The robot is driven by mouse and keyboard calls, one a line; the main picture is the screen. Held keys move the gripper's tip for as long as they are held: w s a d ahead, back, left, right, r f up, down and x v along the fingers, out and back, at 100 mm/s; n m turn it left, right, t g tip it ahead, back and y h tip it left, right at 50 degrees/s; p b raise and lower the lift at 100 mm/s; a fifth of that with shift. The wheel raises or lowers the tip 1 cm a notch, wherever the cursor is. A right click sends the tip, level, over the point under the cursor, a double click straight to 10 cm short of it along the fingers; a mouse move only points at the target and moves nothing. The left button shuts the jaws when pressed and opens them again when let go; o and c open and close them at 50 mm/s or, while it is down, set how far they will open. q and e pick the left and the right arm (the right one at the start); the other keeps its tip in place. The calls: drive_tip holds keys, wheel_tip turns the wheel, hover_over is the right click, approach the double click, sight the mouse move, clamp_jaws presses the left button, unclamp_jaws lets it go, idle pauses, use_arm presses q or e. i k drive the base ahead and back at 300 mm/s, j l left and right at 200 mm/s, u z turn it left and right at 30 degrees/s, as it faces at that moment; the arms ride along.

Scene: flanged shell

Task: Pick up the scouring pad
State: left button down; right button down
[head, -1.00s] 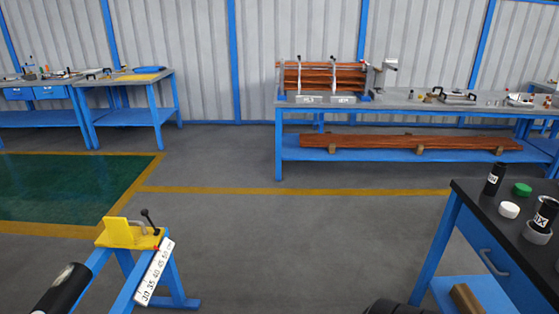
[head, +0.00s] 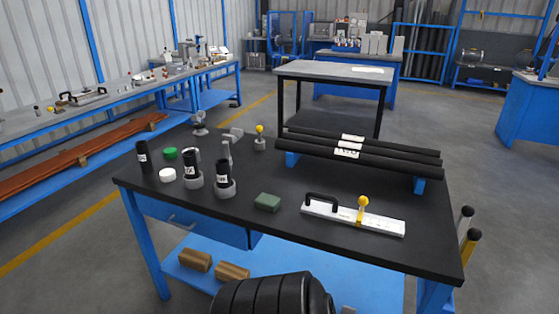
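The scouring pad (head: 267,202) looks like a small dark green block. It lies flat on the black top of the blue-legged workbench (head: 330,235), near its front edge, between a black cylinder in a grey holder and a white bar with a black handle. Nothing touches it. A black ribbed part at the bottom edge is probably mine, but no fingertips show. Neither gripper is in view.
Left of the pad stand black labelled cylinders (head: 223,174), a green cap (head: 170,153) and a white cap (head: 167,175). Right of it lies the white bar (head: 380,222) with a yellow-knobbed clamp. Long black tubes (head: 400,165) rest behind on blue supports.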

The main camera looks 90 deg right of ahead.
sight(266, 201)
drive_tip(key=l+z, duration=0.15)
drive_tip(key=z, duration=2.45)
drive_tip(key=u, duration=3.2)
drive_tip(key=z, duration=3.2)
